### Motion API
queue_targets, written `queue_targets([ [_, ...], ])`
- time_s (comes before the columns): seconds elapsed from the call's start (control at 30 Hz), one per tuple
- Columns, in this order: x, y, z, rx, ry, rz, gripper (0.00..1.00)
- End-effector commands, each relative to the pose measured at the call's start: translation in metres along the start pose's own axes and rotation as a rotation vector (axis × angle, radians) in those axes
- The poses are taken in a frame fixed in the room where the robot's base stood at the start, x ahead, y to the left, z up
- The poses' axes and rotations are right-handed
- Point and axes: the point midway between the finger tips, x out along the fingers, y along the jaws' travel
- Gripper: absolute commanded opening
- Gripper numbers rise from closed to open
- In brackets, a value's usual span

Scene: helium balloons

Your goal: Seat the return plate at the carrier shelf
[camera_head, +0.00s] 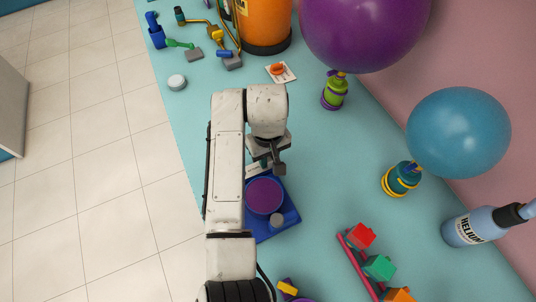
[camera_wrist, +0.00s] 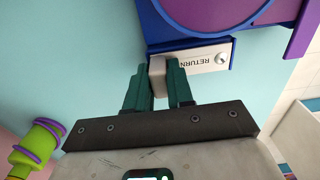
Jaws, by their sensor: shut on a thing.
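The return plate (camera_wrist: 208,58) is a white strip marked RETURN with a pale grip block (camera_wrist: 157,76) at its left end and a round stud at its right end. My gripper (camera_wrist: 156,70) is shut on the grip block, a dark green finger on each side. The plate lies along the edge of the blue carrier (camera_wrist: 190,40), under a blue lip; whether it touches the lip I cannot tell. In the head view my gripper (camera_head: 267,167) is at the far edge of the blue carrier (camera_head: 289,213), which bears a purple disc (camera_head: 264,195). My arm hides part of it.
A purple balloon (camera_head: 365,30) and a blue balloon (camera_head: 458,132) float over weights at the right. A helium bottle (camera_head: 474,227) and a rack with coloured blocks (camera_head: 360,256) are at the lower right. An orange tank (camera_head: 264,22) stands at the back.

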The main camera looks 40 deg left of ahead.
Motion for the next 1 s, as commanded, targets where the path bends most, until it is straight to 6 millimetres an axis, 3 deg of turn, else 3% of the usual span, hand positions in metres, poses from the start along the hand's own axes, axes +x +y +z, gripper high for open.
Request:
queue_targets([
  [0.1, 0.004, 0.0, 0.0, 0.0, 0.0, 0.0, 0.0],
  [0.13, 0.002, 0.0, 0.0, 0.0, 0.0, 0.0, 0.25],
  [0.4, 0.003, 0.0, 0.0, 0.0, 0.0, 0.0, 0.51],
  [0.67, 0.001, 0.0, 0.0, 0.0, 0.0, 0.0, 0.52],
  [1.0, -0.023, 0.0, 0.0, 0.001, 0.001, 0.0, 0.52],
])
